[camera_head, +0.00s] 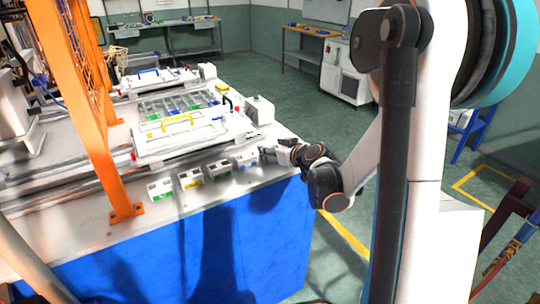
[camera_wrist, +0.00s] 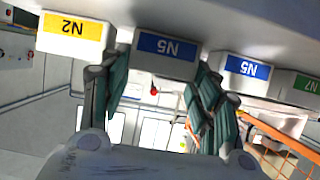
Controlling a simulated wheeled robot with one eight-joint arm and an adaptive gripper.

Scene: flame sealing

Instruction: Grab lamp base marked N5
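A white lamp base with a blue N5 label (camera_wrist: 168,47) is in the middle of the wrist view, where the labels appear upside down. A second blue-labelled N5 base (camera_wrist: 238,68) is to its right. My gripper (camera_wrist: 162,64) is open, with one finger on each side of the middle N5 base; whether they touch it is unclear. Labels are too small to read there.
A yellow N2 base (camera_wrist: 74,34) and a green N7 base (camera_wrist: 306,88) flank the N5 bases closely. Several bases line the front edge of the table (camera_head: 90,235). Behind them stands a white case with a yellow handle (camera_head: 177,124). An orange frame (camera_head: 100,130) rises at left.

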